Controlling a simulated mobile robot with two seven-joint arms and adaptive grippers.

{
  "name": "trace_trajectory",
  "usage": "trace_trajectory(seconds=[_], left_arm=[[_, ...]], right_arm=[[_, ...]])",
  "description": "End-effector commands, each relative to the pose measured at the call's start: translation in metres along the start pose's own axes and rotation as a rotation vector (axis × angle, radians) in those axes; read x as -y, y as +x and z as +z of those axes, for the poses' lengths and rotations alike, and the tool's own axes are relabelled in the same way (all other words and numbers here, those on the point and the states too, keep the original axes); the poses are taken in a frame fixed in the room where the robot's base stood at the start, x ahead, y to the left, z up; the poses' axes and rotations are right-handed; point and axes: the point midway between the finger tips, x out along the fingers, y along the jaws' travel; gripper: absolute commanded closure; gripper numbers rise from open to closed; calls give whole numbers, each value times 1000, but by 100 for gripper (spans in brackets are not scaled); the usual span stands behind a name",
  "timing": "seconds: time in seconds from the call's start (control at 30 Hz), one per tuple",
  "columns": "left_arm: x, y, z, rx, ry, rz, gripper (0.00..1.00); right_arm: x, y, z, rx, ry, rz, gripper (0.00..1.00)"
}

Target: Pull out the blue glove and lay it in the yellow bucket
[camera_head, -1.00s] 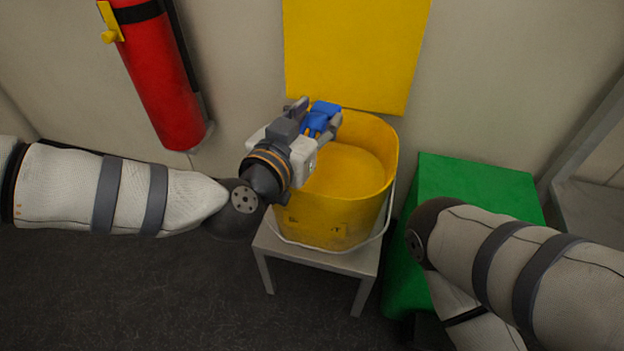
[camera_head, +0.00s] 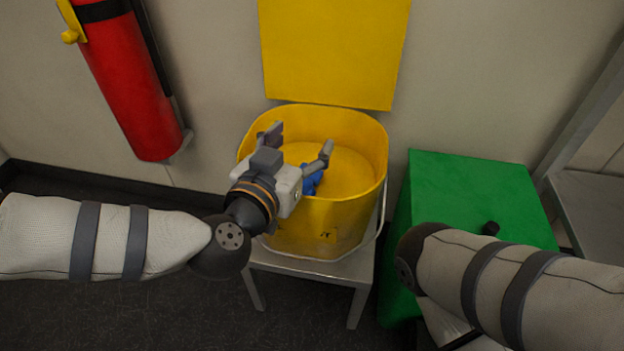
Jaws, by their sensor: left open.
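The blue glove (camera_head: 312,181) lies inside the yellow bucket (camera_head: 352,213), low and near its front left. My gripper hides part of the glove. My left gripper (camera_head: 298,143) is over the bucket's left part with its two fingers spread wide and nothing between them. The glove shows below and apart from the fingers. My right arm comes in from the right, over the front of the green box, and its gripper is not in view.
The bucket stands on a small grey stool (camera_head: 318,264). A green box (camera_head: 470,180) with a black knob is to its right. A red fire extinguisher (camera_head: 130,85) hangs on the wall at left. A yellow panel (camera_head: 335,50) is behind the bucket. A grey shelf is at far right.

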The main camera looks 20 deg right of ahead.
Motion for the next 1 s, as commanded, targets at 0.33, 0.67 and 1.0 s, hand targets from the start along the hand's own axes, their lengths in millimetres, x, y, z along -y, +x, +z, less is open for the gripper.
trace_trajectory(seconds=[0.33,0.67,1.0], left_arm=[[1,-50,0,2,-1,1,36],[0,-116,0,1,0,1,36],[0,-120,0,0,0,0,36]], right_arm=[[0,0,0,-1,1,0,60],[0,0,0,-1,0,0,60],[0,0,0,-1,0,0,60]])
